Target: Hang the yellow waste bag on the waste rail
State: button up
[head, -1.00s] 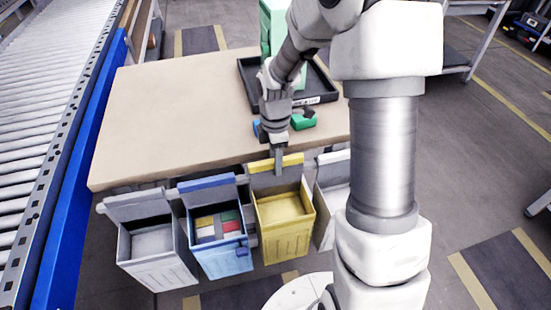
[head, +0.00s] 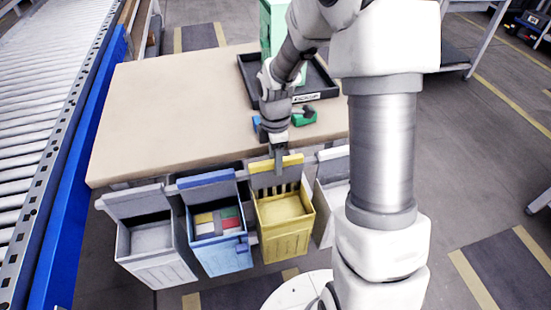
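The yellow waste bag (head: 285,238) looks like an open-topped yellow box with a grey back plate and a yellow top strip. It is at the table's front edge, between a blue container and a whitish one. My gripper (head: 278,163) points down at the middle of the back plate, over the yellow strip. Its fingers look close together, but whether they grip the plate is too small to tell. Dark stripes show between the plate and the bag's opening. The waste rail seems to be the grey bar (head: 168,186) along the table front, mostly hidden; contact with the bag is unclear.
A blue container (head: 222,257) with coloured pieces and a grey container (head: 157,262) are at the left. A whitish container (head: 328,195) is partly behind my arm. The tan table (head: 165,115) is mostly clear, with a black tray (head: 248,75) and a green item (head: 304,117).

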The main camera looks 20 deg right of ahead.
jog(key=o, duration=0.5)
jog(key=shift+c, duration=0.2)
jog(key=shift+r, duration=0.1)
notch_tip(320, 180, up, 17)
jog(key=p, duration=0.5)
jog(key=s+r+m+t, duration=0.3)
jog(key=s+r+m, duration=0.3)
jog(key=s+m, duration=0.3)
jog(key=s+r+m+t, duration=0.3)
jog(key=s+r+m, duration=0.3)
jog(key=s+m, duration=0.35)
notch_tip(320, 180, up, 12)
jog(key=p, duration=1.3)
jog(key=shift+s+r, duration=0.15)
jog(key=shift+s, duration=0.15)
jog(key=shift+n, duration=0.25)
